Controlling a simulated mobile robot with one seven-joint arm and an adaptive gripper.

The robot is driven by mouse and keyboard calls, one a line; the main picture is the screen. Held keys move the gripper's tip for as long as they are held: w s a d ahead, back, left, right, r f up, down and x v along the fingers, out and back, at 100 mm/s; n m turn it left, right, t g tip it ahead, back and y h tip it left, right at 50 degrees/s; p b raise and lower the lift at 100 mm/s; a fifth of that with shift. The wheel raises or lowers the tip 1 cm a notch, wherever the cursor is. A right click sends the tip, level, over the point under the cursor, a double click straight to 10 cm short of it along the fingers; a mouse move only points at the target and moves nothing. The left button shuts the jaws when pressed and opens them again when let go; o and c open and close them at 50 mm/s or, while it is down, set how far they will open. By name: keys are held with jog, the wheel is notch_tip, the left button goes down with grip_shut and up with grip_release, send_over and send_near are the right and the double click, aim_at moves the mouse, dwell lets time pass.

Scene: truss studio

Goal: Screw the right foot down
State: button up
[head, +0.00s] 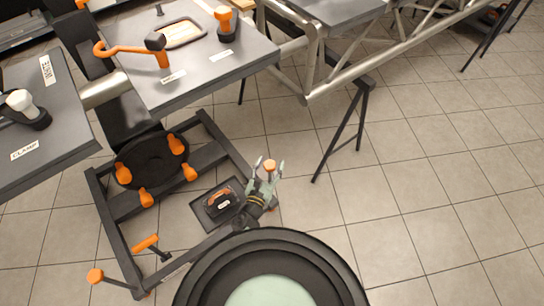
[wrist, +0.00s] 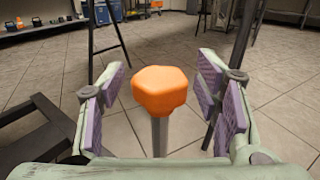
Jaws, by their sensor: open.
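The right foot's orange six-sided knob (wrist: 160,90) stands upright on a grey stem in the middle of the wrist view. It also shows in the head view (head: 270,164) at the right corner of the dark floor frame (head: 229,150). My gripper (wrist: 162,84) is open, with its purple-padded fingers on either side of the knob and a visible gap on each side. In the head view my gripper (head: 268,168) reaches up from below to the knob. The lower end of the stem is hidden behind my gripper.
Another orange knob (head: 95,275) stands at the frame's lower left, near an orange T-handle (head: 146,242). A black disc (head: 150,168) with several orange knobs sits within the frame. Tables with tools stand behind. A black trestle leg (head: 340,135) is to the right; tiled floor there is clear.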

jog(key=shift+w, duration=0.1)
jog(key=shift+c, duration=0.5)
jog(key=shift+r, duration=0.1)
jog(key=c, duration=1.1)
